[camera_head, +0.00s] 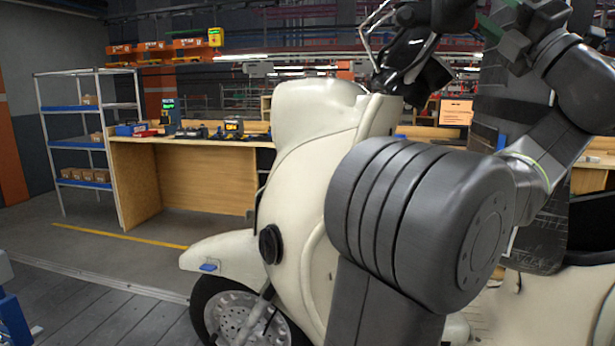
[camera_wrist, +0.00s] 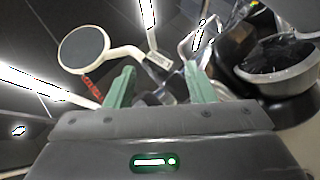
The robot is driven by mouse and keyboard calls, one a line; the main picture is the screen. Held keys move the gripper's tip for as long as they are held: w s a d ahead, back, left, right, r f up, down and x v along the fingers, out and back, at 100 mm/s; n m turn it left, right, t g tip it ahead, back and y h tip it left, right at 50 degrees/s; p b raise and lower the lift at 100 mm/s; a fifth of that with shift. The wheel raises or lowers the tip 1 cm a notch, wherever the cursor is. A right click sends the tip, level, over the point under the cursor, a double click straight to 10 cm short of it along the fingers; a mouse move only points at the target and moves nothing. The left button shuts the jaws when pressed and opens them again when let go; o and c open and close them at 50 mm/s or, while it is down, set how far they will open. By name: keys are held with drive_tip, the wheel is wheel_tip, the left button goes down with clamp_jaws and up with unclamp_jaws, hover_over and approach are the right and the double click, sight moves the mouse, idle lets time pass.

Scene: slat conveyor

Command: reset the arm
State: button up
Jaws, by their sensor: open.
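My gripper (camera_wrist: 160,72) shows in the wrist view as two green fingers spread apart, with nothing clamped between them. In the head view, my arm crosses the right side, and its end is at the top right, close to the scooter's handlebar area. A cream scooter (camera_head: 310,190) stands upright in front of me; my arm hides part of it. In the wrist view, a round mirror (camera_wrist: 83,48) on a pale stem lies beyond the left finger. A round dark-faced part with a pale rim (camera_wrist: 285,72) is to the right of the fingers. I cannot tell whether the fingers touch anything.
A wooden workbench (camera_head: 185,175) with tools stands behind the scooter on the left. A shelf rack (camera_head: 70,140) with boxes is farther left. The slatted floor (camera_head: 110,310) at the lower left is mostly clear. A blue object (camera_head: 12,318) is at the left edge.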

drive_tip(key=b+v, duration=0.2)
drive_tip(key=v, duration=0.9)
drive_tip(key=p+x, duration=0.4)
drive_tip(key=x, duration=1.1)
drive_tip(key=s+m+g+h+p, duration=0.1)
drive_tip(key=m+g+h+p, duration=0.1)
drive_tip(key=p, duration=0.5)
drive_tip(key=s+d+r+m+g+h+p, duration=0.1)
drive_tip(key=s+m+g+h+p, duration=0.1)
drive_tip(key=m+p, duration=0.3)
drive_tip(key=s+d+r+m+g+h+p, duration=0.1)
drive_tip(key=m+g+h+p, duration=0.2)
drive_tip(key=p, duration=0.6)
drive_tip(key=shift+s+m+h, duration=0.35)
drive_tip(key=shift+m+h, duration=0.25)
drive_tip(key=shift+h, duration=0.1)
